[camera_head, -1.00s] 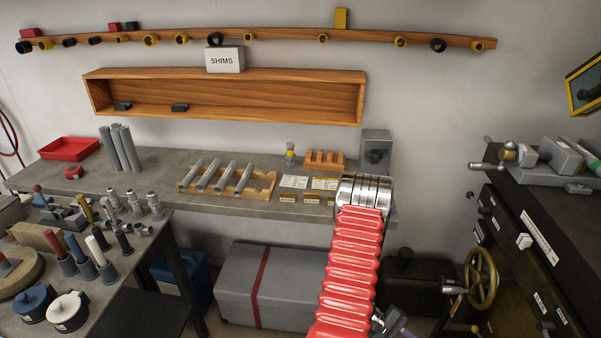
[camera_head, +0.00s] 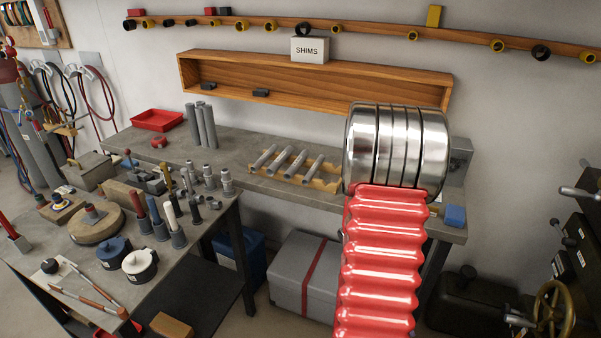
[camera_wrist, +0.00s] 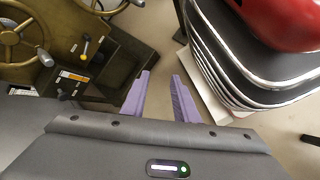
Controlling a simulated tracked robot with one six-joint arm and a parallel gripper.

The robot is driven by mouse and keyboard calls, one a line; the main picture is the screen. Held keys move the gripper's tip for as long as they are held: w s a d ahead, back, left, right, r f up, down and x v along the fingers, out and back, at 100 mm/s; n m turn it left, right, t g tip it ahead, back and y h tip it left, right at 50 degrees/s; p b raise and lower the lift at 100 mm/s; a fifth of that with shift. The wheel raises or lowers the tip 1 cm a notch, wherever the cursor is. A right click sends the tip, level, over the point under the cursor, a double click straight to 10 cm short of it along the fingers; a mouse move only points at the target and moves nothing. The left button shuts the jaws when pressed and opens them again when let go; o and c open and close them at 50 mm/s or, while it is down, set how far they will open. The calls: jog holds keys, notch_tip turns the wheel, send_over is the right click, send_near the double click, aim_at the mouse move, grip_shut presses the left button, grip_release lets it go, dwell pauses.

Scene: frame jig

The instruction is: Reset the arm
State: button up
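My arm shows in the head view as a red ribbed sleeve (camera_head: 383,265) topped by shiny metal rings (camera_head: 397,150). It stands upright in front of the back bench's right part and hides some of it. My gripper (camera_wrist: 161,76) shows only in the wrist view. Its two purple fingers are apart with bare floor between them, and they hold nothing. My gripper does not show in the head view.
The back bench (camera_head: 240,150) carries a wooden rack (camera_head: 262,172) of grey rods and a red tray (camera_head: 157,120). A crowded bench stands at left. A machine with a brass handwheel (camera_head: 553,308) is at right. In the wrist view, handwheels (camera_wrist: 22,38) are at left.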

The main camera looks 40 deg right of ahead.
jog(key=w+a+r+n+t+h, duration=0.1)
jog(key=w+a+r+n+t, duration=0.2)
jog(key=w+a+r+t, duration=0.85)
jog(key=w+a+r+n+t, duration=0.1)
jog(key=w+a+r+n, duration=0.1)
jog(key=a+r, duration=0.5)
jog(key=w+a+r+n+t, duration=0.1)
jog(key=w+a+r+n, duration=0.2)
jog(key=a, duration=1)
notch_tip(320, 180, up, 5)
jog(key=shift+w+a+f+y, duration=0.2)
jog(key=shift+w+a+y, duration=0.2)
jog(key=shift+w, duration=0.75)
jog(key=shift+d, duration=0.15)
